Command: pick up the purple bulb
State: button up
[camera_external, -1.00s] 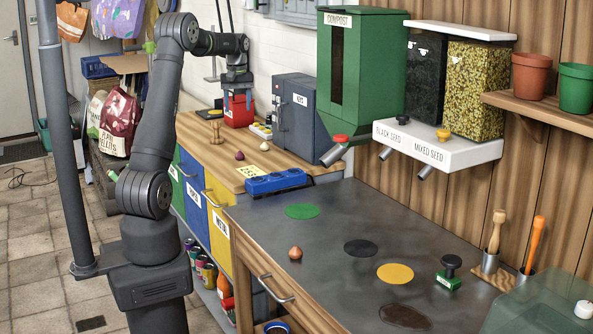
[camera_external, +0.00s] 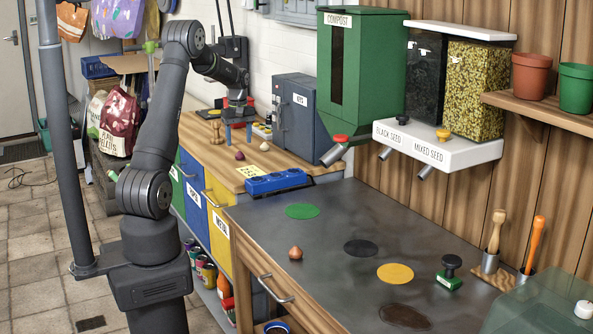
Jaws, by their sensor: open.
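The purple bulb (camera_external: 239,155) is small and round and lies on the wooden bench top, left of a pale bulb (camera_external: 264,147). The exact gap to the bulb is hard to judge from this side.
A grey cabinet (camera_external: 294,115) stands right of the gripper. A brown bulb (camera_external: 295,253) sits on the dark table (camera_external: 340,215).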

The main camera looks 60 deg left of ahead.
aim_at(240, 155)
jog(key=shift+w+f, duration=0.1)
jog(key=shift+f, duration=2.7)
jog(key=shift+c, duration=0.5)
jog(key=c, duration=1)
